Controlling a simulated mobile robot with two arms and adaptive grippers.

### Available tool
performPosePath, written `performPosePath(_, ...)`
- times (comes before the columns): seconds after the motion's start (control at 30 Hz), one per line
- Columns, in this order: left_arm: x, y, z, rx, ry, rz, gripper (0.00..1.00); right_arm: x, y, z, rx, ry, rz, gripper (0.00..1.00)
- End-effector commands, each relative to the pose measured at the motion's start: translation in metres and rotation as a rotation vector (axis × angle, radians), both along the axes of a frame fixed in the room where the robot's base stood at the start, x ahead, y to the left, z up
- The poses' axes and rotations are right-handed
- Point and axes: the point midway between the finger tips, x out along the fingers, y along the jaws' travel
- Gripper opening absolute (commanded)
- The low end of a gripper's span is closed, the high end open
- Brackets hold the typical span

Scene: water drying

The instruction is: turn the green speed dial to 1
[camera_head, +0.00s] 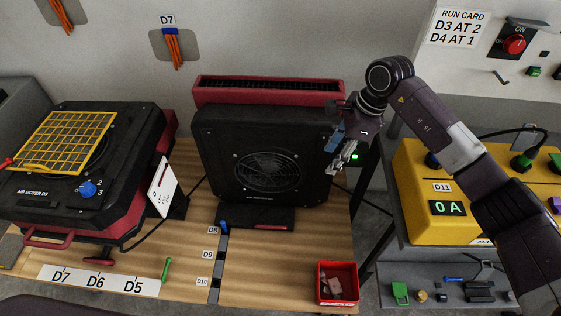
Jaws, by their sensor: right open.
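A black air mover with a red top (268,90) stands upright on the wooden bench, its round fan grille facing me. My right gripper (341,158) is open at the right side of this unit, fingers pointing down and left. Whether the fingers touch anything is unclear. My left gripper is not in view.
Air mover D3 (125,150) lies at left with a blue dial (89,189) beside a 3. A run card (459,28) reads D3 AT 2, D4 AT 1. The yellow box D11 (420,205) reads 0 A and has green plugs. A red bin (322,296) sits at the bench front.

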Motion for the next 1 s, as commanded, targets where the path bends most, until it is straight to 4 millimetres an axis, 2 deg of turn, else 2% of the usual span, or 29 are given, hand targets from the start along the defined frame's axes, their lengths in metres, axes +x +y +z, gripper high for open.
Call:
performPosePath(0.4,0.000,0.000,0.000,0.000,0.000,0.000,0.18,-0.019,0.081,0.006,0.302,0.004,-0.033,0.44)
performPosePath(0.6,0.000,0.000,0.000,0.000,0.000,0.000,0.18,-0.026,0.112,0.017,0.434,0.015,-0.061,0.44)
performPosePath(0.8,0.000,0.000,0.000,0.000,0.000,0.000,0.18,-0.030,0.127,0.025,0.508,0.023,-0.080,0.44)
performPosePath(1.0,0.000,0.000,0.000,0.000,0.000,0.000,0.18,-0.031,0.130,0.026,0.524,0.025,-0.085,0.44)
